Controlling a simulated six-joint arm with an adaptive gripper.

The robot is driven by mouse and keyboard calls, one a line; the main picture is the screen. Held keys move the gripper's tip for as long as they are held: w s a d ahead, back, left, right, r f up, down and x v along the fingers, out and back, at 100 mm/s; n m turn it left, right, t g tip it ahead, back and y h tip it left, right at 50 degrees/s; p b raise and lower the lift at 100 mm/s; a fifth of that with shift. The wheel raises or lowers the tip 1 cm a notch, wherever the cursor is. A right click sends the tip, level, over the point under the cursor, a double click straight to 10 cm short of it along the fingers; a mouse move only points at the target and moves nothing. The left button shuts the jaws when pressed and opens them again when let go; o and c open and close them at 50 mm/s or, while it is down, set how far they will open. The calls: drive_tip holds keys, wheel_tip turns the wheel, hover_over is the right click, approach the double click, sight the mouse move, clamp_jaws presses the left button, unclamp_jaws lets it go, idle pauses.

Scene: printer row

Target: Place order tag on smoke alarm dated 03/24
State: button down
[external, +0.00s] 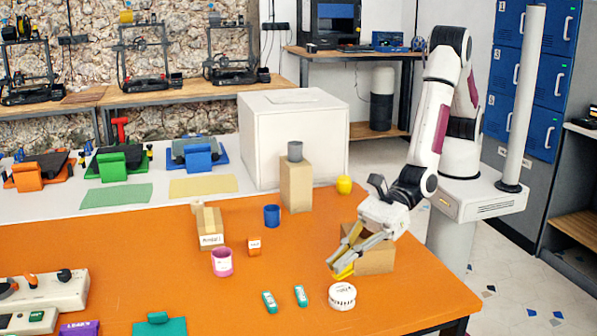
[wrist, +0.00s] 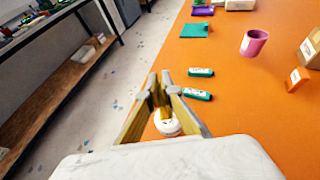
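My gripper (external: 345,268) reaches down over the right part of the orange table, its fingers close together. A small yellow piece (external: 344,272) shows at the fingertips, apparently held; it also shows between the fingers in the wrist view (wrist: 157,97). I cannot read any writing on it, so I cannot confirm it is the order tag. A white round smoke alarm (external: 342,296) with dark markings lies on the table just in front of and below the fingertips. In the wrist view the alarm (wrist: 167,124) is partly hidden by the fingers. Its date is not legible.
Two green labelled sticks (external: 269,302) (external: 300,296) lie left of the alarm. A cardboard box (external: 376,260) stands close behind my gripper. A pink cup (external: 222,262), an orange block (external: 254,246) and a blue cup (external: 272,215) stand farther left. The table's right edge is near.

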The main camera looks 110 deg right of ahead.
sight(336, 276)
drive_tip(key=shift+f, duration=1.65)
drive_tip(key=shift+f, duration=0.1)
drive_tip(key=c, duration=2.3)
unclamp_jaws()
drive_tip(key=shift+v, duration=3.8)
drive_tip(key=shift+w, duration=0.1)
